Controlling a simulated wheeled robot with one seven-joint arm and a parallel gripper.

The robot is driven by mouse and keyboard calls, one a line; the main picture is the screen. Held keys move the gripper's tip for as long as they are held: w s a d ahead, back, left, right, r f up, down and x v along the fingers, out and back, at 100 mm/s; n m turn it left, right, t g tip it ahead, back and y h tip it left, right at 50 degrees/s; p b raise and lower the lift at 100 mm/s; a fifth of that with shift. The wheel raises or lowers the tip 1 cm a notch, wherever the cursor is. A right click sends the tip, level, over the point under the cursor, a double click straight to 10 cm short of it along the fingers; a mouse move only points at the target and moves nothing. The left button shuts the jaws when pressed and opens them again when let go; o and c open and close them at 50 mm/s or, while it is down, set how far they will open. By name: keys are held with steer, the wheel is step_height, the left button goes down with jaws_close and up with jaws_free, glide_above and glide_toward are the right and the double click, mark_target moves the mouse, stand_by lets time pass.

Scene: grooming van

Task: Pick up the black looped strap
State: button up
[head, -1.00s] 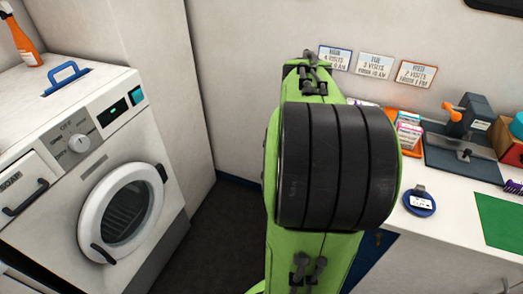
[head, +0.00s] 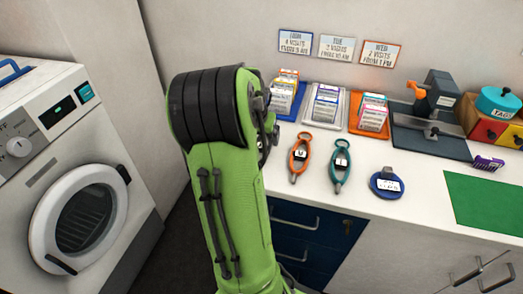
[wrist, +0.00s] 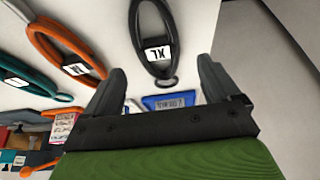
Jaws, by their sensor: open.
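The black looped strap (wrist: 150,14) lies on the white counter in the wrist view, with a white "XL" label. Its small end ring (wrist: 167,83) shows between my fingers. My gripper (wrist: 162,68) is open, with one dark finger on each side of the strap's lower end. Nothing shows clasped in it; whether the fingers touch the strap I cannot tell. In the head view my green arm hides the black strap and my gripper.
An orange looped strap (head: 299,158) and a teal one (head: 341,167) lie nearby on the counter (head: 425,222). A blue round tagged item (head: 386,183) lies further right. Card trays, including a blue one (head: 286,110), stand behind. A washing machine (head: 75,190) stands left.

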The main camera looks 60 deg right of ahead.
mark_target(263, 144)
steer(key=b+x, duration=0.1)
steer(key=x, duration=0.3)
steer(key=shift+d+f, duration=0.2)
steer(key=shift+f, duration=0.15)
steer(key=shift+r, duration=0.1)
steer(key=shift+c, duration=0.4)
